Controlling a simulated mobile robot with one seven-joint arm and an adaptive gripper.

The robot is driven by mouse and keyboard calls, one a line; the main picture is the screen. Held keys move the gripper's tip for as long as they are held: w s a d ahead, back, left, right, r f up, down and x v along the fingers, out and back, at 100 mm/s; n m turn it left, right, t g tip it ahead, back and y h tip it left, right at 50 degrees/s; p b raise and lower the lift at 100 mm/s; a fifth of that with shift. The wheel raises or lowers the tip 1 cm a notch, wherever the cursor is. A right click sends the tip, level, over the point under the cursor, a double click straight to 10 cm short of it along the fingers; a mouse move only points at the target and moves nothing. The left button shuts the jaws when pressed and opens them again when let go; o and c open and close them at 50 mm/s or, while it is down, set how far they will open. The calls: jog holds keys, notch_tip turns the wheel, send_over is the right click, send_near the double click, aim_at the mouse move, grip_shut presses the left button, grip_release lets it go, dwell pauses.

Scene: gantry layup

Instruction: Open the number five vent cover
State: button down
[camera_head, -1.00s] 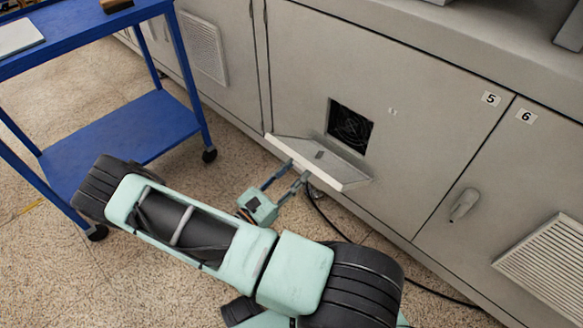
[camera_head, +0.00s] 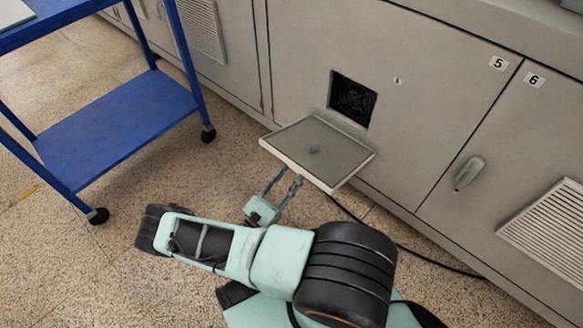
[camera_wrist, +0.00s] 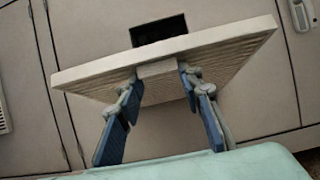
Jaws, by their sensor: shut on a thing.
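The number five vent cover (camera_head: 318,143) is swung out from the cabinet front, lying nearly level below a dark square opening (camera_head: 353,98). Its inner face shows in the head view; its slatted underside (camera_wrist: 215,60) and pale edge show in the wrist view. My gripper (camera_head: 285,180) is at the cover's outer edge, reaching from below. In the wrist view my gripper's fingers (camera_wrist: 158,75) stand either side of a small block-like tab under that edge, shut on it. The head view hides the fingertip contact beneath the cover.
The cabinet door labelled 5 (camera_head: 435,110) adjoins door 6 with a handle (camera_head: 468,174) and closed louvred vent (camera_head: 549,233). A blue cart (camera_head: 115,140) stands at left. A black cable (camera_head: 425,258) runs along the floor. Speckled floor is open between cart and cabinet.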

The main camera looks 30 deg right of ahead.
jog(key=shift+d+f+h, duration=0.15)
jog(key=shift+f+h, duration=0.45)
jog(key=shift+f, duration=0.7)
jog(key=c, duration=1.4)
grip_release()
jog(key=shift+o, duration=0.4)
jog(key=shift+f, duration=0.1)
jog(key=s+a, duration=0.2)
jog(key=a, duration=0.5)
jog(key=s+a+f, duration=0.1)
jog(key=s+a, duration=0.2)
jog(key=a, duration=0.4)
jog(key=shift+f, duration=0.25)
jog(key=shift+w, duration=0.1)
